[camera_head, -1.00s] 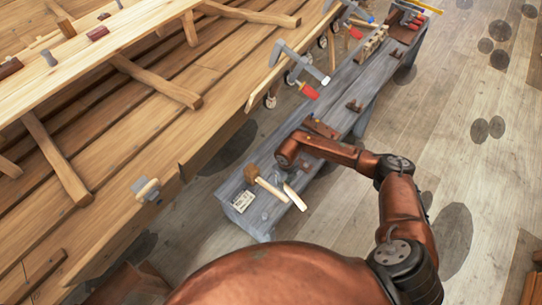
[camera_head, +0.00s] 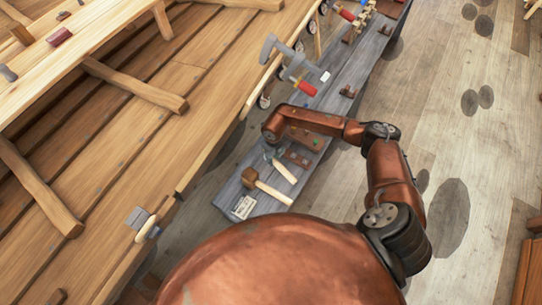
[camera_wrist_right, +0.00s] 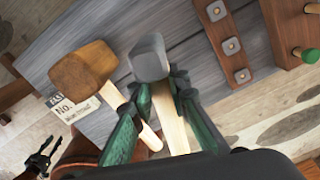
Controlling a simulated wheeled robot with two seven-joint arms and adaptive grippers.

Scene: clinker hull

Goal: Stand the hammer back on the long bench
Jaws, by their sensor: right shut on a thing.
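The hammer has a grey metal head (camera_wrist_right: 150,58) and a pale wooden handle. In the right wrist view, my right gripper (camera_wrist_right: 160,86) is shut on the handle. The head points away from the wrist, towards the grey long bench (camera_wrist_right: 195,55); I cannot tell whether it touches the boards. In the head view, the pale handle (camera_head: 285,172) shows below my right arm's end, over the near end of the long bench (camera_head: 325,95). My left gripper (camera_wrist_right: 42,155) shows small and dark at the lower left of the wrist view, its fingers apart.
A wooden mallet (camera_head: 250,177) lies close beside the hammer, near a printed card (camera_head: 243,207). A dark block with round studs (camera_wrist_right: 228,45) lies on the other side. Clamps (camera_head: 290,65) stand by the hull's plank edge. Floor right of the bench is open.

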